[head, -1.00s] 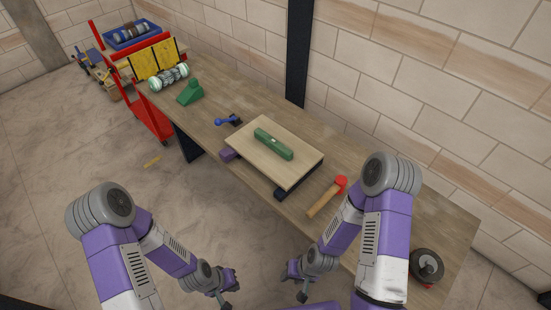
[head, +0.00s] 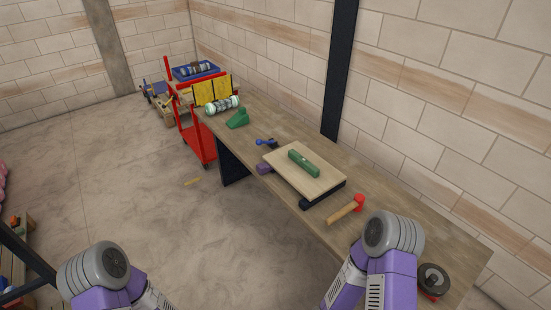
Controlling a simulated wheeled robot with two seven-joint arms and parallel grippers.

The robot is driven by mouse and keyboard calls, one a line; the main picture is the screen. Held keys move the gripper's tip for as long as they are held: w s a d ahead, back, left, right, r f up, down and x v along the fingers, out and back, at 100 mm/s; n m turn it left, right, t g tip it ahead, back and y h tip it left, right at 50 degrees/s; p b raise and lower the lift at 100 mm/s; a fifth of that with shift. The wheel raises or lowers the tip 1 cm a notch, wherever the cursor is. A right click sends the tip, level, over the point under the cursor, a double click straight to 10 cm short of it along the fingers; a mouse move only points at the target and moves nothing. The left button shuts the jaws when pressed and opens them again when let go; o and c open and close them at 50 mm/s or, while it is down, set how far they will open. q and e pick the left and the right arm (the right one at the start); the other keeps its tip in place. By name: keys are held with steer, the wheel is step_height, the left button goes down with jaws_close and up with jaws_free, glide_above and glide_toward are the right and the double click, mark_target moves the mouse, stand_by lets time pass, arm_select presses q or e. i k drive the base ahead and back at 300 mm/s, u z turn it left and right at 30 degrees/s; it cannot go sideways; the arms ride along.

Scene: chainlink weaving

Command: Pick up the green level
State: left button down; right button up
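The green level (head: 304,163) lies on a pale wooden board (head: 322,186), which rests on the long wooden workbench (head: 400,222). Nothing touches the level except the board under it. My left arm shows at the bottom left and my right arm at the bottom right, in front of the bench. Both grippers are below the bottom edge of the picture, so their state is hidden.
A hammer with a red head (head: 359,203) lies right of the board. A blue tool (head: 266,142) and a green block (head: 238,119) lie to the left. A grinder-like tool (head: 433,279) sits at the right end. A red cart (head: 198,140) stands beyond the bench.

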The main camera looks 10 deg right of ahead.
mark_target(310, 168)
steer(key=u, duration=0.55)
steer(key=i, duration=0.85)
steer(key=u, duration=0.1)
